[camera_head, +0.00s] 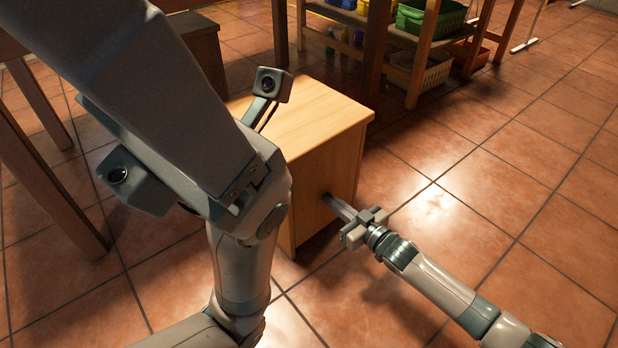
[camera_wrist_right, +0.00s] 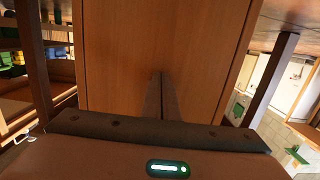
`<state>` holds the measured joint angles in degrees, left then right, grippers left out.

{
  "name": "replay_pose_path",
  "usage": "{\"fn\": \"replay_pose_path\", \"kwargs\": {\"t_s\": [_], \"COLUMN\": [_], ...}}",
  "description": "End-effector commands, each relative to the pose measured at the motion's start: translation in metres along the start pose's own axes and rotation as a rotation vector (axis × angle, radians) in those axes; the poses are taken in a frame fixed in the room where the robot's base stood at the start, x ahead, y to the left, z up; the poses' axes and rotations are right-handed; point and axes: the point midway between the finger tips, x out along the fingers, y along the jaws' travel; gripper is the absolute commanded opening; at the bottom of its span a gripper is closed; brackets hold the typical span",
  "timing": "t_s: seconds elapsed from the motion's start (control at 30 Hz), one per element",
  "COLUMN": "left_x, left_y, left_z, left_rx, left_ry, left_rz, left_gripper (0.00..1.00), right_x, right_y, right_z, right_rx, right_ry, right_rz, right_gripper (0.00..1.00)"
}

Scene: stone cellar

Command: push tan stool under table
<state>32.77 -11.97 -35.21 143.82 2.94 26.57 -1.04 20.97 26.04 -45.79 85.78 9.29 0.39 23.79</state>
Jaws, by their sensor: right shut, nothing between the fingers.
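The tan stool (camera_head: 302,118), a box-like wooden block with a flat top, stands upright on the tiled floor in the middle of the head view. Its front panel (camera_wrist_right: 205,60) fills the middle of the right wrist view. My right gripper (camera_head: 329,199) is shut and empty, its fingertips at the lower part of this panel; contact cannot be told for sure. My left arm crosses in front and hides the stool's left part. My left gripper does not show.
Behind the stool, a wooden shelf holds a green crate (camera_head: 428,16) and a pale basket (camera_head: 425,70). Other dark wooden legs (camera_head: 58,185) stand at the left. The tiled floor (camera_head: 530,150) to the right is clear.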

Motion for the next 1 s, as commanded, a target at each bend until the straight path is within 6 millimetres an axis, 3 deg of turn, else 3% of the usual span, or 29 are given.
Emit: {"fn": "replay_pose_path", "kwargs": {"t_s": [1.0], "left_x": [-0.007], "left_y": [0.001], "left_z": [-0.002], "left_rx": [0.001], "left_ry": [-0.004], "left_rz": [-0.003], "left_gripper": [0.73], "right_x": [0.033], "right_y": [0.002], "right_z": [-0.005], "right_rx": [-0.001], "right_ry": [0.003], "right_rz": [0.0], "right_gripper": [0.0]}}
